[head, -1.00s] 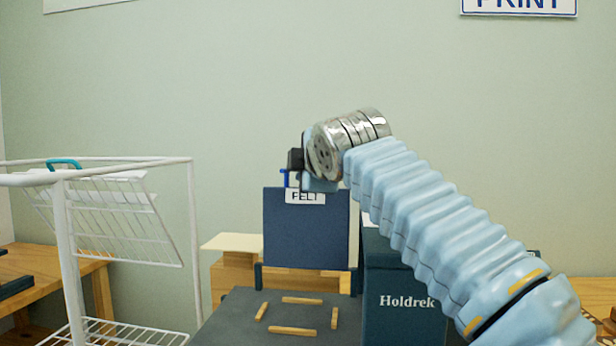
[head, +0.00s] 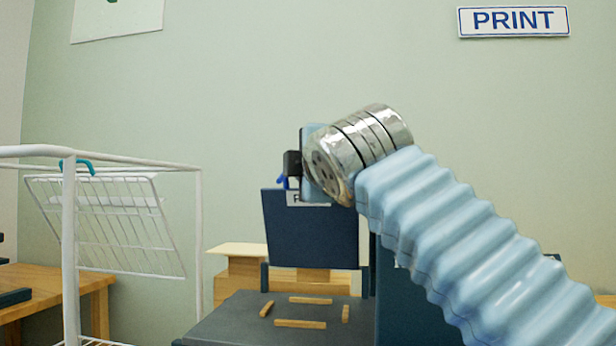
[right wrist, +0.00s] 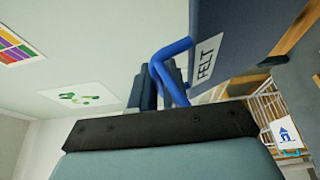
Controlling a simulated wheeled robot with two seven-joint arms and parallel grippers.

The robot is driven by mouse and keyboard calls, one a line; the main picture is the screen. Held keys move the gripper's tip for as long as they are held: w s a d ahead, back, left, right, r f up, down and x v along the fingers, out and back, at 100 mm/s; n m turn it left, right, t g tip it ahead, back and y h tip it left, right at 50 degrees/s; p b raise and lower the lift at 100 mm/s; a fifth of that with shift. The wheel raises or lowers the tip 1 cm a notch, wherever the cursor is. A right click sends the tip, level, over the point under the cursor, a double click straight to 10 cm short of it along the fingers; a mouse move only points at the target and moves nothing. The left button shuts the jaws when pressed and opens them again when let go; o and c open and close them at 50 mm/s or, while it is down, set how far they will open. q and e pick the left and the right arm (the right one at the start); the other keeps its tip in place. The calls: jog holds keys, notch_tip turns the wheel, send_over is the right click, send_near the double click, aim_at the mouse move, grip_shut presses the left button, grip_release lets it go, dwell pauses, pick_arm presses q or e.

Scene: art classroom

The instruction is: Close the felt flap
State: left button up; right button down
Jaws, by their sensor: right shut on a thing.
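The felt flap (head: 312,238) is a dark blue panel standing up behind the grey surface in the head view, its top edge looking slightly wider than its bottom. Its white FELT label (right wrist: 207,65) shows in the right wrist view; in the head view my wrist mostly covers it. A bright blue handle (right wrist: 171,62) sticks out near the label. My right gripper (head: 287,172) is at the flap's top left edge, its dark fingers (right wrist: 160,88) shut on the handle. The fingertips are partly hidden. My left gripper is in neither current view.
A dark grey surface (head: 250,325) with several small wooden bars lies in front of the flap. A dark blue box (head: 395,310) stands to its right, mostly behind my arm. A white wire rack (head: 125,230) stands left. Wooden blocks (head: 235,277) are behind.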

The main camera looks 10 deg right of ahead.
jog(key=c, duration=1.5)
grip_release()
jog(key=shift+w, duration=0.1)
jog(key=shift+o, duration=0.2)
jog(key=s+d+b, duration=0.1)
jog(key=s+b, duration=0.3)
jog(key=s, duration=0.9)
jog(key=shift+s+d, duration=0.3)
jog(key=shift+s, duration=0.1)
